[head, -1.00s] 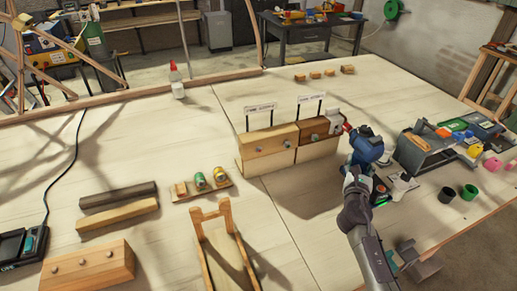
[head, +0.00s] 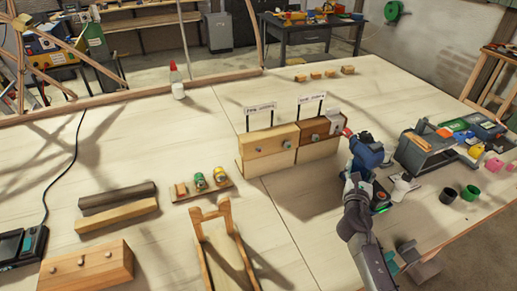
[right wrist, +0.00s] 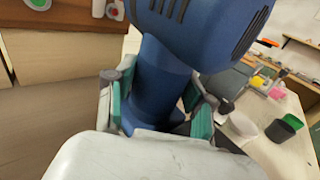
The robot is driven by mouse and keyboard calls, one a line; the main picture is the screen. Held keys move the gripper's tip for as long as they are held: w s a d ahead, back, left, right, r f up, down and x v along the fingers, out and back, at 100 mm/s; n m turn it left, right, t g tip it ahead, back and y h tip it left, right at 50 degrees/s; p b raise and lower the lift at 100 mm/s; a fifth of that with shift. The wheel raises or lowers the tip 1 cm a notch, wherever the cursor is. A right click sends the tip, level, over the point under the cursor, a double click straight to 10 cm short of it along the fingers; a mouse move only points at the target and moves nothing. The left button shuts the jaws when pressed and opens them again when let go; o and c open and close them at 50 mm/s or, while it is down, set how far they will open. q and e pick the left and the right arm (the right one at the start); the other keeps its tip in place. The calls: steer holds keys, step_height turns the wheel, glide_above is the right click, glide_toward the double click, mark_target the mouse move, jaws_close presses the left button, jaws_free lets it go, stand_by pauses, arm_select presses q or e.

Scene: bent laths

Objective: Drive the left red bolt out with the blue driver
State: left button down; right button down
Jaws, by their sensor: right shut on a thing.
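The blue driver (head: 366,152) is in my right gripper (head: 356,184), right of the brown block (head: 320,128). A small red part shows at the driver's front end, close to the block's right end; I cannot tell whether it touches. In the right wrist view the teal-padded fingers (right wrist: 160,112) are closed around the driver's blue handle (right wrist: 155,85). A lighter wooden block (head: 268,141) stands to the left, with small grey heads on its front. No red bolt can be made out clearly; the bolts look grey at this size. My left gripper is out of view.
Two signs stand behind the blocks. A grey toolbox (head: 428,155) and dark and green cups (head: 460,193) are on the right.

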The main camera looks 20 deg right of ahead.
steer(key=s+a+b, duration=0.1)
steer(key=s+a, duration=0.1)
steer(key=a, duration=2.5)
steer(key=shift+s+a+r, duration=0.15)
steer(key=shift+a+r, duration=0.1)
stand_by(0.5)
steer(key=shift+f+b, duration=0.25)
steer(key=shift+b, duration=0.05)
